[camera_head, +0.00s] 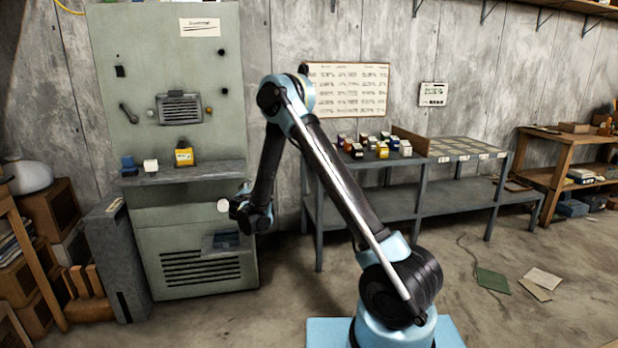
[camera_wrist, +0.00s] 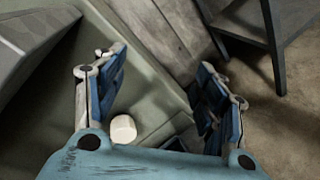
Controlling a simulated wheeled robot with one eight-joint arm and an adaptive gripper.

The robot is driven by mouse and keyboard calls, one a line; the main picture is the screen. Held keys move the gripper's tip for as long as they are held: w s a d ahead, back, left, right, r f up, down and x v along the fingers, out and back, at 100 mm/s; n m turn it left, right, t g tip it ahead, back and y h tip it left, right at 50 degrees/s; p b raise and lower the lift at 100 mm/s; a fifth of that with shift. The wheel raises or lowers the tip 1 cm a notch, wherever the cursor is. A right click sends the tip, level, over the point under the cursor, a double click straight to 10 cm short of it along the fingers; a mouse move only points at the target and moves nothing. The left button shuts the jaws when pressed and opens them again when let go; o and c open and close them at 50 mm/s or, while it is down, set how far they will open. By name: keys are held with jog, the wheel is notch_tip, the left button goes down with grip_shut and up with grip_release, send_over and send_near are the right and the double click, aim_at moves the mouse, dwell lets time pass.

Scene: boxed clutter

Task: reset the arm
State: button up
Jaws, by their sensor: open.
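My arm rises from a light blue base at the lower right of the head view and bends down to the left. My gripper (camera_head: 240,209) hangs in front of the green-grey machine cabinet (camera_head: 196,235), below its shelf. In the wrist view my gripper (camera_wrist: 161,82) has its two blue fingers spread wide. A pale, round-ended piece (camera_wrist: 123,129) shows between them, nearer the left finger; I cannot tell whether it touches the gripper. A pale piece (camera_head: 223,205) also shows beside the gripper in the head view.
The cabinet shelf (camera_head: 205,172) holds a yellow box (camera_head: 184,157), a white block (camera_head: 150,165) and a blue item (camera_head: 129,166). A grey metal table (camera_head: 420,195) with several small boxes stands behind my arm. Open floor with papers (camera_head: 540,280) lies to the right.

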jog(key=d+r+m+g+h, duration=0.2)
jog(key=d+r+m, duration=0.3)
jog(key=d, duration=0.6)
jog(key=s+d+r+m+g+h, duration=0.1)
jog(key=s+d+r+m+g, duration=0.2)
jog(key=d, duration=0.5)
jog(key=s+d+r+m, duration=0.2)
jog(key=s+d+r, duration=0.1)
jog(key=s+d, duration=0.35)
jog(key=s+d+r+m+g+h, duration=0.1)
jog(key=s+d+r+m+g, duration=0.2)
jog(key=d, duration=0.6)
jog(key=s+d+f+m+g, duration=0.1)
jog(key=s+d+m+g, duration=0.15)
jog(key=s+d, duration=0.45)
jog(key=s+d+f+m+g, duration=0.1)
jog(key=s+d+m, duration=0.25)
jog(key=s, duration=0.85)
jog(key=s+f+m+g+y, duration=0.1)
jog(key=s+f+m+y, duration=0.1)
jog(key=s, duration=0.8)
jog(key=s+f+m+g+y, duration=0.1)
jog(key=s+f+m, duration=0.3)
jog(key=s, duration=0.6)
jog(key=shift+a+f+m+y, duration=0.35)
jog(key=shift+f+m+y, duration=0.05)
jog(key=shift+f+y, duration=0.1)
jog(key=shift+w+r, duration=0.15)
